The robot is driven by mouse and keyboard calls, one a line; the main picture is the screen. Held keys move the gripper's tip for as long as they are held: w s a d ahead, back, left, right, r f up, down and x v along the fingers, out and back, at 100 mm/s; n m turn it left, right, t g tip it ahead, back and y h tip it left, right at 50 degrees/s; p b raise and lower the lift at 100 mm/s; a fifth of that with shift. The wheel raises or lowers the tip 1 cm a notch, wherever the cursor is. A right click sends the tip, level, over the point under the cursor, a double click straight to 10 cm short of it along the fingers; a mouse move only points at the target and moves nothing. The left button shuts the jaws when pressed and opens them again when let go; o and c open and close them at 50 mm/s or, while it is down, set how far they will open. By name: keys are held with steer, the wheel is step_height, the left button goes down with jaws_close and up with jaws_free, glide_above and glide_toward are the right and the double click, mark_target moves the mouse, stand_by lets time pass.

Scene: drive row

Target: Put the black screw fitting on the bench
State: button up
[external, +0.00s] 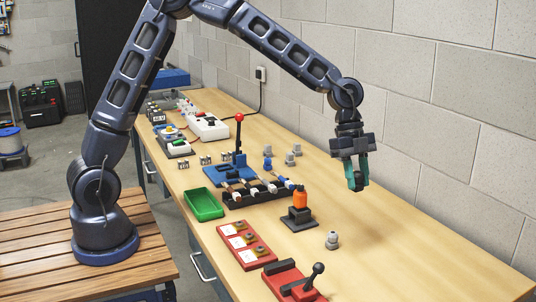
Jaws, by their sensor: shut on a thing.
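My gripper (357,184) has teal fingers and hangs above the right part of the bench, pointing down. It is shut on a small dark thing, the black screw fitting (358,181), which is mostly hidden between the fingers. The fitting is held in the air, apart from the bench. The wooden bench (410,240) runs along the block wall, and its top below and to the right of my gripper is bare.
An orange part on a black stand (299,214) and a grey fitting (332,240) are left of and nearer than my gripper. A red lever tool (294,283), red tray (246,244), green bin (204,204) and blue lever press (236,165) occupy the bench's left side.

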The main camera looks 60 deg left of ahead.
steer(key=w+a+n+t+y, duration=0.1)
steer(key=w+a+n, duration=0.4)
steer(key=a, duration=0.6)
steer(key=w+a+n+t+y, duration=0.1)
steer(key=w+a+n+t, duration=0.15)
steer(key=w+a, duration=0.6)
steer(key=w+a+n+t, duration=0.1)
steer(key=w+a+n, duration=0.35)
steer(key=a, duration=0.85)
steer(key=a+n+y, duration=0.2)
steer(key=a+n, duration=0.3)
steer(key=a, duration=1.1)
steer(key=f, duration=1.9)
steer(key=shift+w+d+f, duration=0.1)
steer(key=shift+w+f, duration=0.15)
steer(key=shift+w, duration=0.15)
steer(key=shift+f, duration=0.1)
steer(key=o, duration=1)
steer(key=shift+c, duration=0.2)
